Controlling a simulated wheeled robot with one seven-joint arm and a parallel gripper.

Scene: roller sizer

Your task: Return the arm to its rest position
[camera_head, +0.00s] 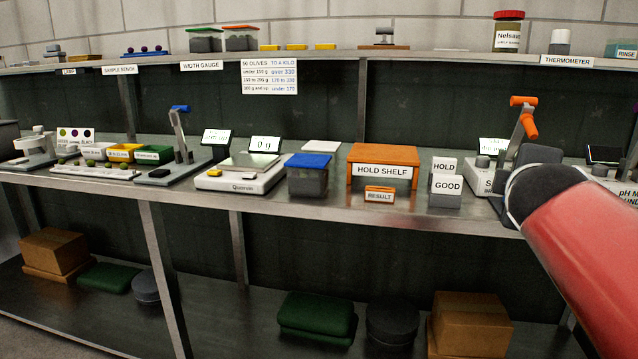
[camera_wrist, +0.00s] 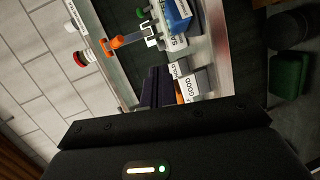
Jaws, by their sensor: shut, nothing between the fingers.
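My red arm (camera_head: 590,250) reaches in from the right edge of the head view, in front of the bench's right end. Its dark end covers part of the instrument there, and the fingers cannot be made out in that view. In the wrist view my gripper (camera_wrist: 156,72) shows as two dark fingers side by side, shut and empty. They point toward the bench, beside the HOLD and GOOD blocks (camera_wrist: 189,84). Whether they touch anything cannot be told, but nothing is held.
The bench holds a scale (camera_head: 240,176), a blue-lidded container (camera_head: 308,176), an orange hold shelf (camera_head: 383,156) and the HOLD and GOOD blocks (camera_head: 445,187). An orange-handled device (camera_head: 524,120) stands close behind my arm. A jar (camera_head: 508,32) stands on the upper shelf.

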